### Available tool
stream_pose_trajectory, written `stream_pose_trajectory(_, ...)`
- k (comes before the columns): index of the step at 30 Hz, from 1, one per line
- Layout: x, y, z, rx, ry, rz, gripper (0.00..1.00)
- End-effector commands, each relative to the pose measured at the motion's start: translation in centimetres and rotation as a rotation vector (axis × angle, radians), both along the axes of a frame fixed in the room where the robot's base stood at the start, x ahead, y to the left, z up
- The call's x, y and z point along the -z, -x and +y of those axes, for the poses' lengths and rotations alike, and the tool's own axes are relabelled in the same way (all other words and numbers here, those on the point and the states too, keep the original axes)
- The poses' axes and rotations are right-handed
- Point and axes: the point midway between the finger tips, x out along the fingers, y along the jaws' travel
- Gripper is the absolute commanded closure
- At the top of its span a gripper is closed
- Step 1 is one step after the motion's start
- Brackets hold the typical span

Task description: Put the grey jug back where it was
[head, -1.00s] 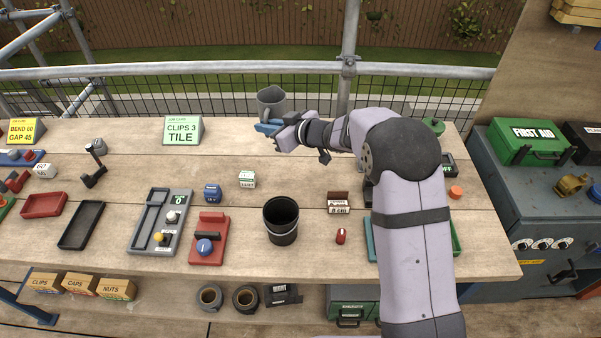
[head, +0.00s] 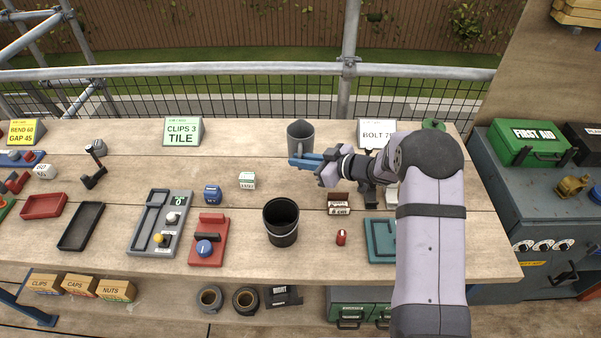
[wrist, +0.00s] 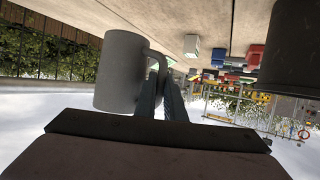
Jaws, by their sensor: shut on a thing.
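The grey jug (head: 300,136) is near the back of the bench, right of the CLIPS 3 TILE sign. My gripper (head: 304,161) reaches it from the right, with its blue fingers shut on the jug's handle. In the wrist view the jug (wrist: 120,72) stands beside the fingers (wrist: 168,92), and its handle passes between them. The jug looks upright in the head view. I cannot tell whether its base touches the bench.
A black bucket (head: 281,222) stands in front of the jug. The CLIPS 3 TILE sign (head: 183,131) is to the left and the BOLT sign (head: 376,133) to the right. A small white-and-green box (head: 247,180) lies front left. The bench between the jug and the left sign is clear.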

Motion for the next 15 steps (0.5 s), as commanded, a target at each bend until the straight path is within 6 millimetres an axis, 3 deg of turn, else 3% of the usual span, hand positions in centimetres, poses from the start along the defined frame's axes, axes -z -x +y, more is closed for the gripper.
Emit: stream_pose_trajectory(15, 2.9, 0.0, 0.0, 0.001, -0.002, 0.001, 1.00)
